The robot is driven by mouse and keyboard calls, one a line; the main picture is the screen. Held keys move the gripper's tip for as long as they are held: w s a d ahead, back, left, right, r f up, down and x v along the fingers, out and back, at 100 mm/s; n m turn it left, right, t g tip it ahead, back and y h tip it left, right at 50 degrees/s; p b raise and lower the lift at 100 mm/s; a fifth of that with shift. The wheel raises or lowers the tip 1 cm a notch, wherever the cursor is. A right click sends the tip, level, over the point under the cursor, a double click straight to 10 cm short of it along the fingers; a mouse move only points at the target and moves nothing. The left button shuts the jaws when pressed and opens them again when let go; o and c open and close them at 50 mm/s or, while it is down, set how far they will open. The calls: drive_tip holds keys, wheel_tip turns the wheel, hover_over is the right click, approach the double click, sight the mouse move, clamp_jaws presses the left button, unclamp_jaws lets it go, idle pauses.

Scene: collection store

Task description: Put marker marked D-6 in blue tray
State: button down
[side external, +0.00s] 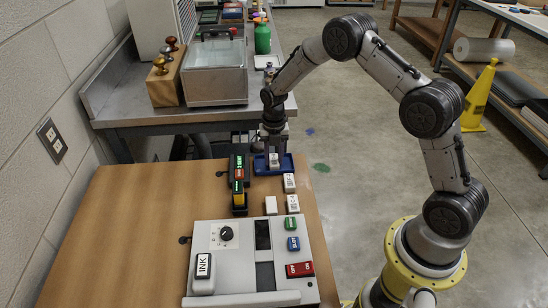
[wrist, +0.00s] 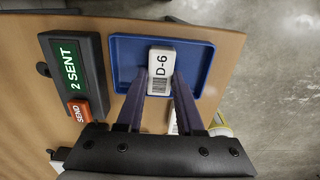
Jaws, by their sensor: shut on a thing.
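The white marker marked D-6 (wrist: 160,68) is between the two fingers of my gripper (wrist: 160,82), which is shut on it. In the wrist view the marker lies over the blue tray (wrist: 126,72), inside its outline. In the side external view my gripper (side external: 274,158) points down at the blue tray (side external: 262,170), with the white marker (side external: 274,160) at its fingertips. I cannot tell whether the marker touches the tray floor.
Other white markers (side external: 289,183) lie in front of the tray. A dark unit with a green "2 SENT" display (wrist: 69,65) and an orange SEND button (wrist: 78,112) stands left of the tray. A grey ink machine (side external: 228,258) fills the table's front.

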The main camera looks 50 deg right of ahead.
drive_tip(key=c, duration=0.5)
unclamp_jaws()
drive_tip(key=shift+f, duration=0.15)
drive_tip(key=shift+c, duration=0.2)
wheel_tip(320, 180, up, 11)
wheel_tip(320, 180, up, 10)
drive_tip(key=m+t, duration=0.1)
drive_tip(key=m, duration=0.4)
hover_over(274, 161)
drive_tip(key=s+a, duration=0.2)
drive_tip(key=s, duration=0.2)
drive_tip(key=s+a+r+m+t, duration=0.2)
drive_tip(key=s+r+m, duration=0.3)
drive_tip(key=s+m, duration=0.3)
drive_tip(key=s+a+r+m+t, duration=0.1)
drive_tip(key=s+a+r+m, duration=0.1)
drive_tip(key=s+r+m, duration=0.6)
drive_tip(key=s+a+f+m+t, duration=0.1)
drive_tip(key=s+f+m, duration=0.4)
drive_tip(key=s, duration=0.6)
drive_tip(key=shift+s+m+t, duration=0.2)
drive_tip(key=shift+m+t, duration=0.1)
drive_tip(key=shift+m, duration=0.2)
